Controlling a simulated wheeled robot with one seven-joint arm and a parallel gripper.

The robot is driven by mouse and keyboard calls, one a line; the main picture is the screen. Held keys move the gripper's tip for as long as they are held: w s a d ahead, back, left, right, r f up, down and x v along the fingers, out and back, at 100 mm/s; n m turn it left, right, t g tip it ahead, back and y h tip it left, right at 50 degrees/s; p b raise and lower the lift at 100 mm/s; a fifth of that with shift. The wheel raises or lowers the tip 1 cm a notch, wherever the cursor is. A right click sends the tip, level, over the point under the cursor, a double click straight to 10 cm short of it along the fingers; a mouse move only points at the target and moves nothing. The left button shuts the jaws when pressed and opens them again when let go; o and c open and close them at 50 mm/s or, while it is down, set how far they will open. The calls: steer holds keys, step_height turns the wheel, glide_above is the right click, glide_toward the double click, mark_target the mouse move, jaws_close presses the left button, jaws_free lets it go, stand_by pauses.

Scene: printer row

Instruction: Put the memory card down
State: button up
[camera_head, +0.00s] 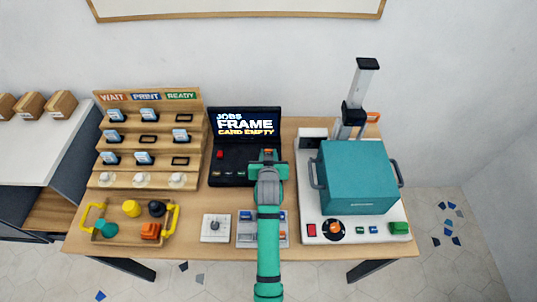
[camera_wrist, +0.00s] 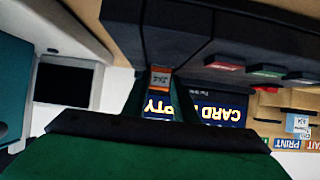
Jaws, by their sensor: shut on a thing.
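The memory card (camera_wrist: 160,78) is small, with an orange-and-pale label, and sits between my fingertips in the wrist view. A bit of orange at the fingertips shows in the head view (camera_head: 268,152). My gripper (camera_head: 268,158) is shut on the card. It is over the right part of the black console (camera_head: 228,162), whose screen (camera_head: 246,122) reads "JOBS FRAME CARD EMPTY". The screen text is upside down in the wrist view (camera_wrist: 222,110). My gripper hides part of the console, and I cannot tell whether the card touches it.
Left is a stepped wooden rack (camera_head: 126,125) labelled WAIT, PRINT, READY, holding several cards. In front are a tray (camera_head: 100,228) with yellow handles, a joystick box (camera_head: 215,228) and a grey card holder (camera_head: 248,238). A teal-topped machine (camera_head: 357,180) stands close on the right.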

steer(key=shift+f, duration=0.15)
steer(key=o, duration=1)
steer(key=shift+s+r, duration=0.25)
steer(key=v, duration=1.1)
steer(key=shift+s, duration=0.25)
steer(key=shift+r, duration=0.1)
